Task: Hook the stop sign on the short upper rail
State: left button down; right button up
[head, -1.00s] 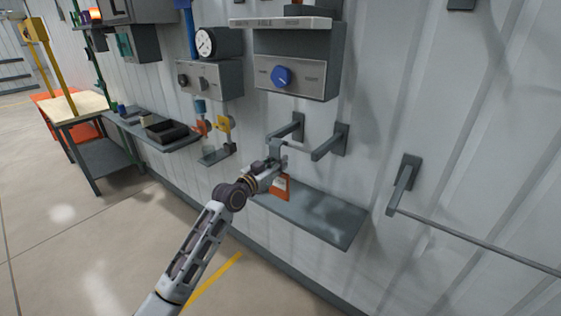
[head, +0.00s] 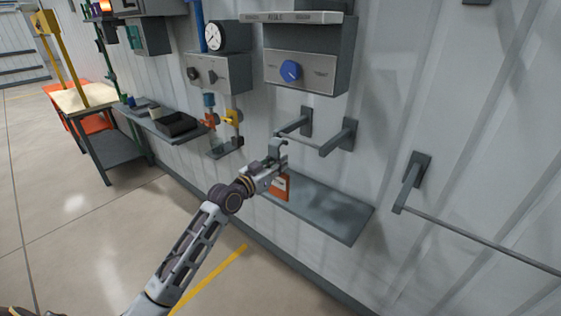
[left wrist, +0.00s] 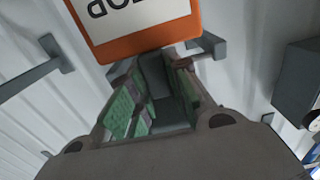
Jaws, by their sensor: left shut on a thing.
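The stop sign (head: 281,186) is an orange plate with a white label; its upside-down lettering shows in the left wrist view (left wrist: 140,40). A grey hook (head: 277,146) rises above my left gripper (head: 273,168), which is shut on the sign's grey stem. The plate hangs partly hidden behind the gripper. The short upper rail (head: 305,145) is a thin bar between two dark wall brackets. The hook top is near the rail's left end; I cannot tell whether it touches or goes over the bar. My right gripper is not in view.
A grey shelf (head: 330,208) is on the wall below the rail. A long lower rail (head: 470,237) runs to the right. A control box with a blue knob (head: 290,71) is above. Valves (head: 232,118) and a black tray (head: 176,124) are to the left.

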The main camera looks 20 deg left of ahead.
pick_arm(q)
jog(key=shift+v, duration=1.7)
dwell(0.5)
jog(key=shift+r, duration=0.1)
